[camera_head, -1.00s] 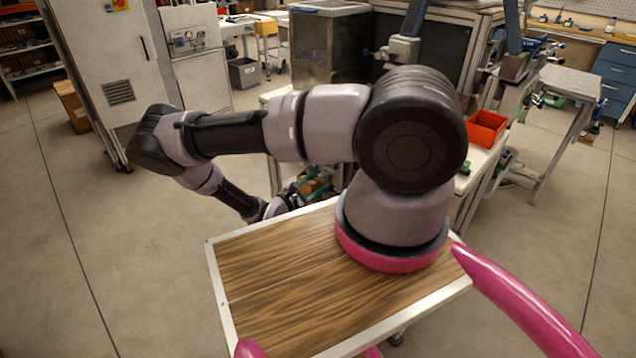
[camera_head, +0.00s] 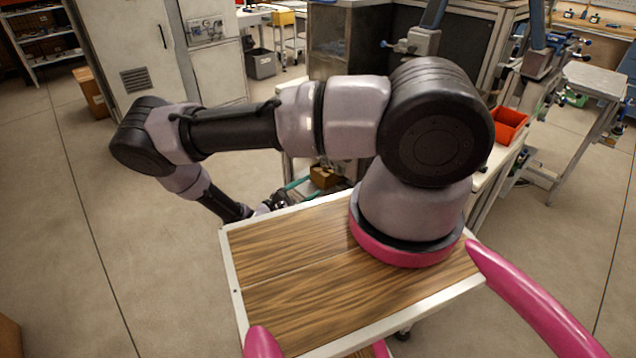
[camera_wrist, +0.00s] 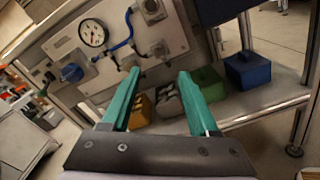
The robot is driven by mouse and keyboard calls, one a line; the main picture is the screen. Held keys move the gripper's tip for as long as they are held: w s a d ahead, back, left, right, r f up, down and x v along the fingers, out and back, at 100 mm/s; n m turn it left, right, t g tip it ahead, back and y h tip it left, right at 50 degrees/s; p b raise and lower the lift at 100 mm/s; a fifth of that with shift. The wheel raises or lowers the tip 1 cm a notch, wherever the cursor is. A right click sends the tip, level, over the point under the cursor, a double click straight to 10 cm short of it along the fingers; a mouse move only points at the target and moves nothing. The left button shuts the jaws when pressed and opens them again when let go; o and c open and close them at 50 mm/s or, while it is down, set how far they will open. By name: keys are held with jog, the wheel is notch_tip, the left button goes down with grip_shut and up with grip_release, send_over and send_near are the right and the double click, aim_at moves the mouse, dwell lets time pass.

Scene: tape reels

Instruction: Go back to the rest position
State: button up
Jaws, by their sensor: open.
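My gripper (camera_wrist: 165,90) is open in the wrist view, with its two teal fingers apart and nothing between them. In the head view my arm is folded above my wooden deck. My gripper shows there only partly, as a small teal piece (camera_head: 298,184) beyond the deck's far edge. In the wrist view the fingers point toward a bench with a gauge panel and bins, without visible contact.
The wrist view shows a round gauge (camera_wrist: 93,33), a yellow bin (camera_wrist: 139,112), a green bin (camera_wrist: 209,84) and a blue box (camera_wrist: 247,70). In the head view, an orange-red bin (camera_head: 508,125) sits on the workbench at right. Open floor (camera_head: 150,265) lies at left.

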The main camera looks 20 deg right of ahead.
jog(key=shift+s+a, duration=0.1)
jog(key=shift+a, duration=0.15)
jog(key=shift+r, duration=0.1)
jog(key=a+r+m+g+y, duration=0.1)
jog(key=r+m+g+y, duration=0.3)
jog(key=r, duration=0.7)
jog(key=s+a+r+m+g+y, duration=0.15)
jog(key=r+m+y, duration=0.3)
jog(key=r, duration=0.65)
jog(key=a+r+m+g+y, duration=0.2)
jog(key=r+m+g+y, duration=0.3)
jog(key=r, duration=0.6)
jog(key=s+r+m+t+y, duration=0.1)
jog(key=s+r+m+t, duration=0.1)
jog(key=r, duration=0.6)
jog(key=s+d+r+m+t+y, duration=0.1)
jog(key=s+r+m+t+y, duration=0.1)
jog(key=s+r+t, duration=0.3)
jog(key=s+d+r+m+t+y, duration=0.1)
jog(key=s+r+m+t+y, duration=0.1)
jog(key=s+r+t, duration=0.2)
jog(key=w+r+v, duration=0.1)
jog(key=v, duration=0.6)
jog(key=shift+a+r, duration=0.2)
jog(key=shift+r, duration=0.1)
jog(key=shift+m+t+y, duration=0.25)
